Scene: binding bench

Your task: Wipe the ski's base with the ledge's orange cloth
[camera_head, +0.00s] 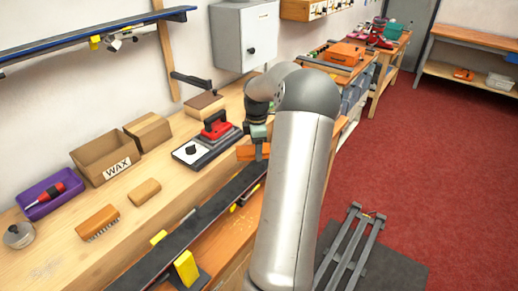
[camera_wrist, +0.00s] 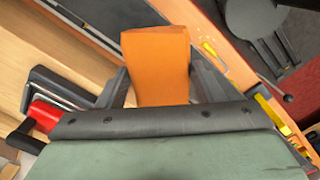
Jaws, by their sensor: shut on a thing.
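My gripper (camera_wrist: 158,88) is shut on the orange cloth (camera_wrist: 156,55), which sticks out between the fingers in the wrist view. In the head view the cloth (camera_head: 246,153) shows beside my wrist, at the edge of the ski. The ski (camera_head: 190,228) lies along the front of the bench with its dark base facing up. In the wrist view the ski (camera_wrist: 105,38) runs behind and to the left of the cloth. Whether the cloth touches the base is not clear. My arm hides the far part of the ski in the head view.
A red-handled iron (camera_head: 216,127) stands on the bench behind the ski. A brush (camera_head: 98,221), a cork-coloured block (camera_head: 145,191), a WAX box (camera_head: 105,157) and a purple tray (camera_head: 50,193) stand at left. Yellow vise jaws (camera_head: 186,268) stand along the ski.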

